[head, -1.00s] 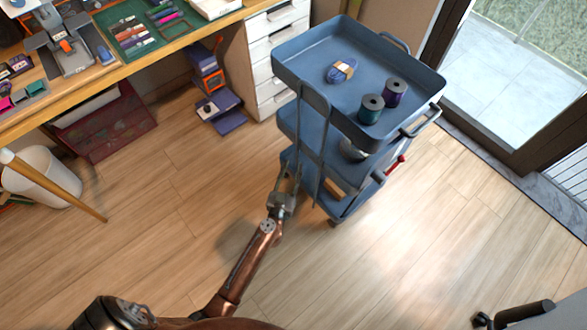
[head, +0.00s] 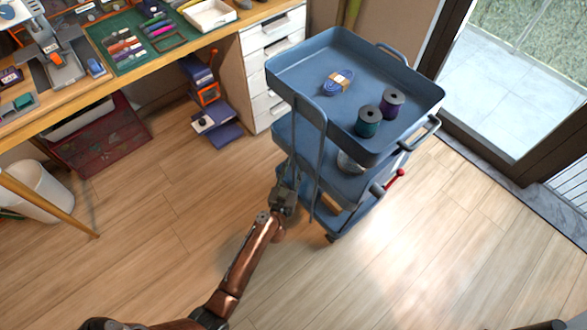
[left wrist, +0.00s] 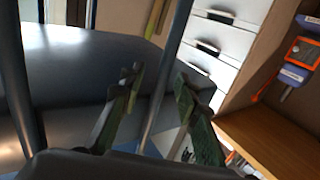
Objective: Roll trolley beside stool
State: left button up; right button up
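The trolley (head: 290,62) is a blue three-tier cart standing upright on the wood floor, right of centre in the head view. Its looped push handle (head: 321,150) is on the near left side. My left gripper (head: 289,180) is at this handle, low beside the trolley. In the left wrist view, the fingers of my left gripper (left wrist: 160,85) are apart, with a handle bar (left wrist: 168,70) passing between them and gaps visible beside it. I cannot identify a stool with certainty. My right gripper is out of view.
The top tier holds a blue cord bundle (head: 337,82), a teal spool (head: 368,122) and a purple spool (head: 392,103). A desk with white drawers (head: 270,55) stands behind left. A glass door (head: 500,80) is at the right.

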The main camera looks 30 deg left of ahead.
pick_arm(q)
jog(key=shift+c, duration=0.6)
grip_shut()
